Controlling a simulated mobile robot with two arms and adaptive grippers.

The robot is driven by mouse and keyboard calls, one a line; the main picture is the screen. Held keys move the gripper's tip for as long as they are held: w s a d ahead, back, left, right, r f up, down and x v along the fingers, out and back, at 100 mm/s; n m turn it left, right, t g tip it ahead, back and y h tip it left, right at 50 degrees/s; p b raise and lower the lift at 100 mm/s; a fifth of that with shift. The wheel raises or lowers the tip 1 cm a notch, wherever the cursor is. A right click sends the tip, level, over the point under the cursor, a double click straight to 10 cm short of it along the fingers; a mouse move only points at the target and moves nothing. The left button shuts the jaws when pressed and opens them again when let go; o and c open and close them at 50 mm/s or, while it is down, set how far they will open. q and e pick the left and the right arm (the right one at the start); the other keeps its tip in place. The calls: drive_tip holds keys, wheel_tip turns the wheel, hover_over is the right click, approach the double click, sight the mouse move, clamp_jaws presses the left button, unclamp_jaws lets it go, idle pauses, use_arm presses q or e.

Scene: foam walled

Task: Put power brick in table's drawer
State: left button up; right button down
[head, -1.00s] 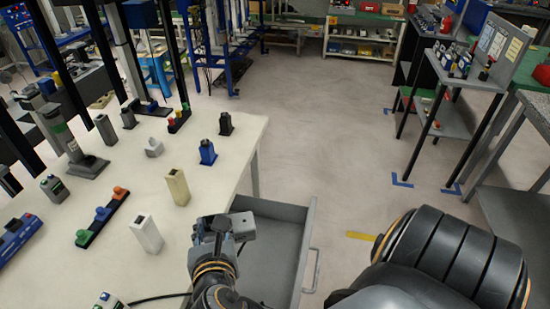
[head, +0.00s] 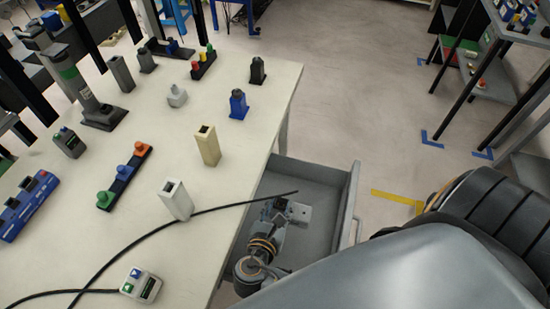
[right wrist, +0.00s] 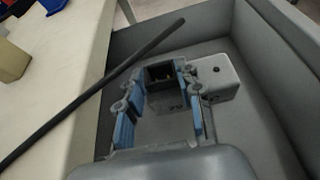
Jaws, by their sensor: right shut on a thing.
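The power brick is a light grey box that shows beside my right gripper's fingers in the head view (head: 300,212) and in the right wrist view (right wrist: 217,78). My right gripper (head: 280,206) is shut on it, inside the walls of the drawer (head: 322,177). The drawer is grey and pulled out from the right side of the white table (head: 236,182). In the right wrist view, blue-padded fingers (right wrist: 162,88) stand on either side of the brick's dark-socketed end. I cannot tell whether the brick touches the drawer floor. My left gripper is not in view.
A black cable (head: 232,206) runs over the table and its end juts over the drawer. A white post (head: 176,200), a beige post (head: 207,146) and a button box (head: 141,284) stand near the table's edge. The rest of the drawer looks empty.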

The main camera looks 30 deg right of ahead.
sight(276, 205)
drive_tip(key=w+f, duration=0.1)
drive_tip(key=f, duration=0.1)
drive_tip(key=w+d+f, duration=0.1)
drive_tip(key=w, duration=0.1)
drive_tip(key=shift+f, duration=0.4)
wheel_tip(276, 205, down, 3)
drive_tip(key=shift+w+f+b, duration=0.1)
drive_tip(key=shift+w+b, duration=0.05)
drive_tip(key=shift+b, duration=0.3)
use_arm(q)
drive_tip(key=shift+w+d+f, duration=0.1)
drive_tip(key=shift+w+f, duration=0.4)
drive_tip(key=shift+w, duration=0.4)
use_arm(e)
drive_tip(key=shift+f, duration=0.1)
drive_tip(key=c, duration=0.9)
unclamp_jaws()
drive_tip(key=shift+f, duration=0.1)
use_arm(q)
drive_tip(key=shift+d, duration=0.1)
use_arm(e)
drive_tip(key=v, duration=1.2)
